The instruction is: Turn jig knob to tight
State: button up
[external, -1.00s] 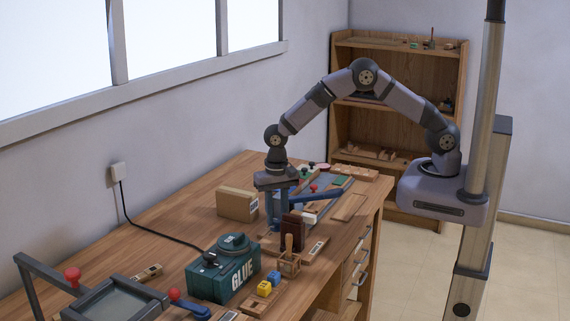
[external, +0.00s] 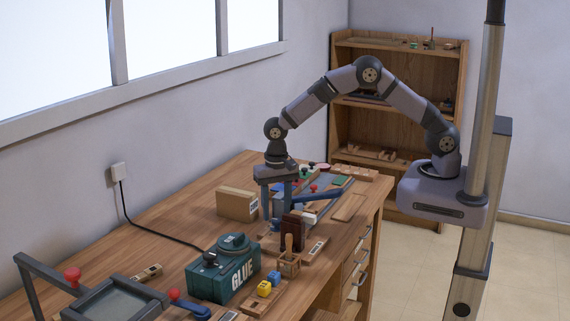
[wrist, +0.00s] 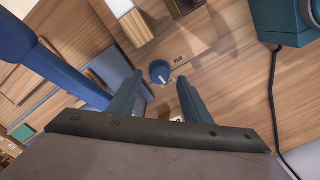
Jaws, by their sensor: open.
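The jig knob is a round blue knob (wrist: 160,71) with a white pointer mark, on a pale wooden surface in the wrist view. Small dark lettering is printed to its upper right, too small to read surely. The white mark sits on the knob's lower part. My gripper (wrist: 160,88) is open, with one blue finger on each side of the knob's near side and a gap between them. I cannot tell whether the fingers touch it.
A cardboard box (external: 237,204) stands left of my gripper, and a dark brown block (external: 292,233) stands close in front. A green glue box (external: 223,275) with a black cable is nearer the camera. A blue lever arm (external: 318,196) lies just right of the gripper.

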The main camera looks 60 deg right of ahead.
aim_at(277, 219)
notch_tip(277, 219, up, 5)
jog(key=shift+b, duration=0.55)
jog(key=shift+r, duration=0.2)
jog(key=shift+d+r, duration=0.15)
jog(key=s+d+r+n+p, duration=0.4)
jog(key=s+d+r+p, duration=0.3)
jog(key=s+d, duration=0.3)
jog(key=s+d+r+n+p, duration=0.4)
jog(key=s+d+r+p, duration=0.4)
jog(key=s, duration=0.4)
jog(key=shift+s+d+r, duration=0.15)
jog(key=shift+d+r, duration=0.35)
jog(key=shift+d, duration=0.45)
